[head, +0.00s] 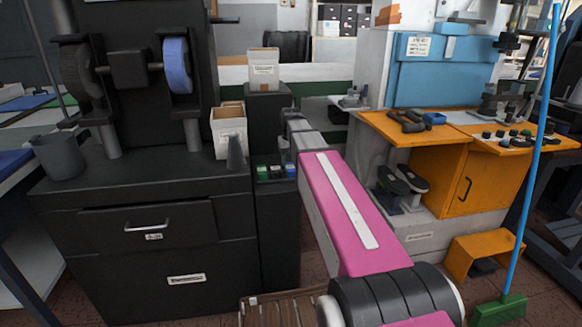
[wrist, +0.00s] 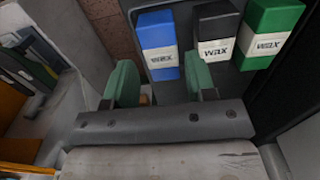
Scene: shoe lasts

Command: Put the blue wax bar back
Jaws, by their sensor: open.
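The blue wax bar (wrist: 158,30) has a white WAX label and stands at the left end of a row in the wrist view. A black wax bar (wrist: 216,28) and a green wax bar (wrist: 272,22) are beside it. In the head view the blue bar (head: 291,169) is small, at the right end of the row. My gripper (wrist: 160,78) is open, its green fingertips apart. In the wrist view the blue bar appears between them, with no clear contact. I cannot tell how deep the bar sits in its dark holder (wrist: 183,88).
A black cabinet (head: 140,235) with grinding wheels stands left of the wax row. A cardboard box (head: 228,133) and a dark cone (head: 236,155) stand on it near the row. An orange bench (head: 465,185) and a blue-handled broom (head: 540,140) are at the right.

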